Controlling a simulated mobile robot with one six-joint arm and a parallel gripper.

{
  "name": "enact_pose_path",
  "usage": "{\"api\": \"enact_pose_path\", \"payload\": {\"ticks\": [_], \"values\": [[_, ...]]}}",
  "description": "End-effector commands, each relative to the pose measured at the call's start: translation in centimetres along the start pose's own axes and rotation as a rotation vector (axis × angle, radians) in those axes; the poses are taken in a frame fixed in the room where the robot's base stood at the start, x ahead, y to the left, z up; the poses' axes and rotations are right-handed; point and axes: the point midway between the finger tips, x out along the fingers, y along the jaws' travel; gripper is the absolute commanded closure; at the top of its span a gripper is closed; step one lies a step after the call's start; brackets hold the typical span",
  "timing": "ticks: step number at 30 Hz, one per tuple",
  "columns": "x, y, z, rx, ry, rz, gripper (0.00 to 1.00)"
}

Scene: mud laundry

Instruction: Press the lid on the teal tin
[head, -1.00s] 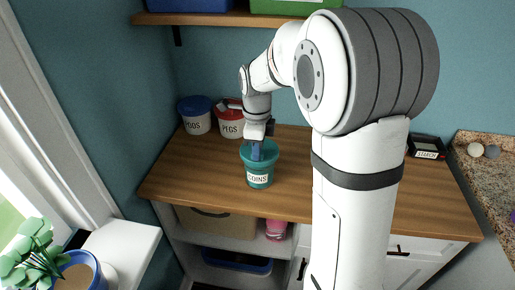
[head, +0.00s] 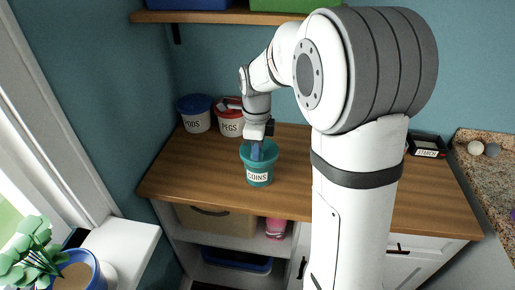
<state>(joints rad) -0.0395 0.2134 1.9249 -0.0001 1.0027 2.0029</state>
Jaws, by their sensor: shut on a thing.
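The teal tin (head: 259,177) labelled COINS stands upright on the wooden counter. A teal lid (head: 268,151) shows at its top; from this view I cannot tell whether it is fully seated. My gripper (head: 257,153) points down at the top of the tin, with its blue-grey fingers close together on the lid. What lies between the fingertips is too small and partly hidden to see clearly.
A PODS tub with a blue lid (head: 195,114) and a PEGS tub with a red lid (head: 230,120) stand behind to the left. A black STARCH box (head: 427,146) is at the right. Bare counter (head: 190,165) lies left of the tin.

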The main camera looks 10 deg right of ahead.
Motion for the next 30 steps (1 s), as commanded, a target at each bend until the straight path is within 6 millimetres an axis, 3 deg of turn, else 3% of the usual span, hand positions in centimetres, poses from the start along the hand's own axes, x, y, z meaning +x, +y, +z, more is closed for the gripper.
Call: {"api": "enact_pose_path", "payload": {"ticks": [27,28,30], "values": [[0.38,0.02,0.05,-0.001,0.0,0.0,1.0],[0.38,0.02,0.05,-0.001,0.0,0.0,0.85],[0.38,0.02,0.05,-0.001,0.0,0.0,0.79]]}}
